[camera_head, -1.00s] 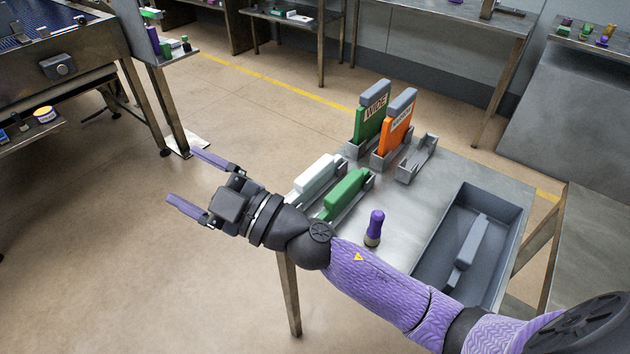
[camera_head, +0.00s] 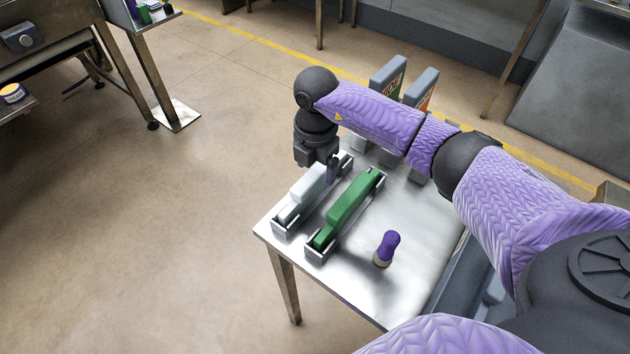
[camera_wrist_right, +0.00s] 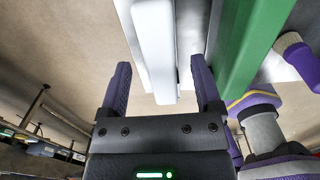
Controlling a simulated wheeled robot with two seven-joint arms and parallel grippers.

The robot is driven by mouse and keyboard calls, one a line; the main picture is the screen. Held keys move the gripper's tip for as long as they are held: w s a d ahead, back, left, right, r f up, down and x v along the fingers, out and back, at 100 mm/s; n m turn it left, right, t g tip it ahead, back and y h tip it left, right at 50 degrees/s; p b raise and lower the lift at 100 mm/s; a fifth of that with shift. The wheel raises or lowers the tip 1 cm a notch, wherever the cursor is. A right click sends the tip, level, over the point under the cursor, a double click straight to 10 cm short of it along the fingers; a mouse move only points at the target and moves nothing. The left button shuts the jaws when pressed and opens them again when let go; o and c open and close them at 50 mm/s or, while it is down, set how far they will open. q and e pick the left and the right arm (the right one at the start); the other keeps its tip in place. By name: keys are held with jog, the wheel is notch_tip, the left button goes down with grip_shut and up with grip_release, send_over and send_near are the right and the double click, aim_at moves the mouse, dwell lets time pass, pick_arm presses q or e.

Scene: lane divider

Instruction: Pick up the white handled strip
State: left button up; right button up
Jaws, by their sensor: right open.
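The white handled strip (camera_head: 306,187) lies in a grey holder near the table's left edge, its white handle on top. My right gripper (camera_head: 326,174) points down over the strip's far end and is open. In the right wrist view, the white handle (camera_wrist_right: 154,45) runs ahead of and between the two spread fingers of that gripper (camera_wrist_right: 161,85); neither finger visibly grips it. The right arm and gripper partly hide the strip's far end in the head view. My left gripper is not in view.
A green handled strip (camera_head: 349,209) lies in a holder just right of the white one; it also shows in the wrist view (camera_wrist_right: 250,40). A purple-topped peg (camera_head: 387,247) stands nearby. Upright green (camera_head: 387,77) and orange (camera_head: 421,90) boards stand behind my arm.

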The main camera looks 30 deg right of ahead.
aim_at(315, 172)
jog(key=f, duration=0.1)
jog(key=f+b, duration=0.1)
jog(key=f, duration=0.1)
jog(key=shift+s+a+f, duration=0.15)
jog(key=shift+s+f, duration=0.05)
jog(key=shift+f, duration=0.05)
jog(key=shift+w, duration=0.1)
jog(key=shift+r, duration=0.1)
grip_shut()
